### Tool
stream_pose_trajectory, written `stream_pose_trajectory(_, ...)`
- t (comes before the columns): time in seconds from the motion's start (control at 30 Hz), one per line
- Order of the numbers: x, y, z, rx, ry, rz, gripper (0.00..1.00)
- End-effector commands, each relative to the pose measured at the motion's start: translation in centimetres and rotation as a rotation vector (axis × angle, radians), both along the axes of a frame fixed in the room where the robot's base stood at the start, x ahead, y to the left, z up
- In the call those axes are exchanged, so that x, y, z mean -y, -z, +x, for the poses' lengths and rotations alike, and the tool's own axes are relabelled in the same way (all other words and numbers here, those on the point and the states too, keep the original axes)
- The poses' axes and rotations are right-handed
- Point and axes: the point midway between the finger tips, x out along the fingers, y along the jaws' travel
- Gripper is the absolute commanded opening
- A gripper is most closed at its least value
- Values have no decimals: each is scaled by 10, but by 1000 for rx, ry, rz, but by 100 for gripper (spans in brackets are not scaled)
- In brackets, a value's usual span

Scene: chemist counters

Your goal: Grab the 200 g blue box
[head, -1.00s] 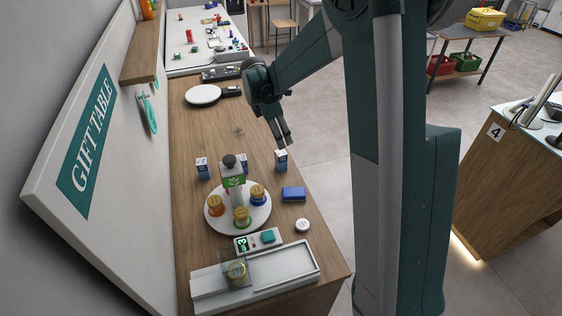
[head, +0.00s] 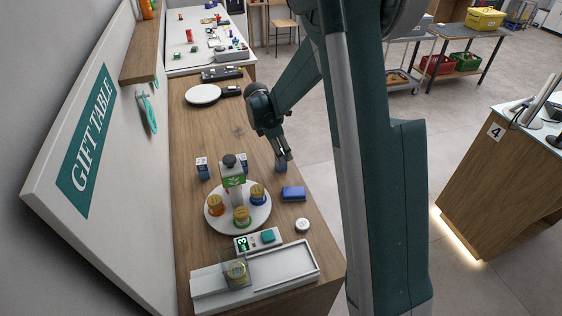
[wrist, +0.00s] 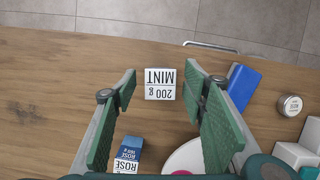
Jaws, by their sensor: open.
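A small box (wrist: 160,83) with a white top reading "200 g MINT" stands on the wooden counter, between the open fingers of my gripper (head: 282,157). In the head view its blue side (head: 281,167) shows just below the fingertips. In the wrist view the gripper (wrist: 162,100) has a green pad on each side of the box, with gaps. Another blue and white box (wrist: 128,155) reads "ROSE" and lies nearer the wrist. Two similar small boxes (head: 202,168) (head: 242,161) stand farther left in the head view; their weights are unreadable there.
A flat blue block (head: 293,193) lies close to the MINT box, beside my right finger in the wrist view. A white round plate (head: 250,219) holds jars and a bottle (head: 233,178). The counter's edge is close by.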

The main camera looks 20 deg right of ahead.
Motion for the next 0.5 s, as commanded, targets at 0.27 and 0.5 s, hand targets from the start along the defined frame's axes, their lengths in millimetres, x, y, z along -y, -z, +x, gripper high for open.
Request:
stream_pose_trajectory(0.27, 4, 14, 0, 0, 0, 0, 43)
stream_pose_trajectory(0.5, 4, 14, 0, 0, 0, 0, 43)
